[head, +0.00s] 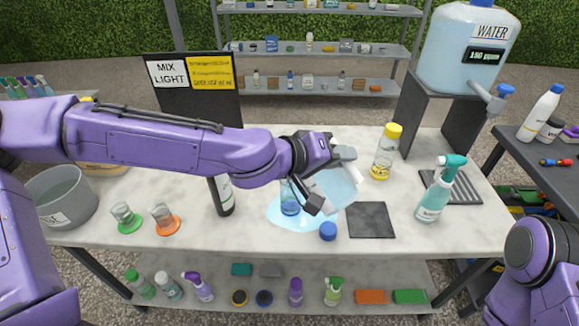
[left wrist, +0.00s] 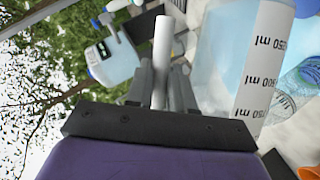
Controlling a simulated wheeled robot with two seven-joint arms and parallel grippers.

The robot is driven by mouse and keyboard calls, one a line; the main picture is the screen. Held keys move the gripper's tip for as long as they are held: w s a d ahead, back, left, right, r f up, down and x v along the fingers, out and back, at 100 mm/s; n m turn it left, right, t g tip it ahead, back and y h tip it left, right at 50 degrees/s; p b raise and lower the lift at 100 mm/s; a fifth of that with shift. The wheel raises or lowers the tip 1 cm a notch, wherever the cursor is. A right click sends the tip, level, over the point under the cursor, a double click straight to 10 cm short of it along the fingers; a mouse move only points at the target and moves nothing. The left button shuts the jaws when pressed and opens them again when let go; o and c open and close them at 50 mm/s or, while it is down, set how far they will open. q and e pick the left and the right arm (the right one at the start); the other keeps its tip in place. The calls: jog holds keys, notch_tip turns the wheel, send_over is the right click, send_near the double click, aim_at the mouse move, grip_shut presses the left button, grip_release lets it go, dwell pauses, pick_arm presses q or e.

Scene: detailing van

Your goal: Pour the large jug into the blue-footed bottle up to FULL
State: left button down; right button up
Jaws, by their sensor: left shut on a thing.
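The large jug (head: 335,190) is clear with pale blue liquid in it. It is strongly tilted above the table, beside and above the blue-footed bottle (head: 290,200). My left gripper (head: 338,172) is shut on its white handle, which shows between the fingers in the left wrist view (left wrist: 162,62). There the jug's ml scale (left wrist: 262,60) is also visible. The bottle stands upright on the table, partly hidden by the gripper and jug; its FULL mark cannot be read. My right gripper is out of view.
A blue cap (head: 328,231) and a dark mat (head: 370,220) lie right of the bottle. A dark bottle (head: 222,195) stands left, near green-footed (head: 125,217) and orange-footed (head: 163,218) cups. A yellow-capped bottle (head: 386,152) and teal sprayer (head: 438,190) stand right.

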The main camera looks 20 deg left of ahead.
pick_arm(q)
jog(key=shift+w+a+r+n+h+p, duration=0.35)
jog(key=shift+a+r+n+p, duration=0.2)
jog(key=shift+r+p, duration=0.2)
jog(key=shift+w+a+r+n+h+p, duration=0.25)
jog(key=shift+w+a+r+n+p, duration=0.15)
jog(key=shift+a+r+p, duration=0.3)
dwell(3.5)
jog(key=shift+w+a+r+n+p, duration=0.2)
jog(key=shift+a+p, duration=0.1)
jog(key=shift+p, duration=0.2)
jog(key=shift+w+a+r+n+p, duration=0.15)
jog(key=shift+a+p, duration=0.15)
jog(key=shift+p, duration=0.15)
dwell(0.9)
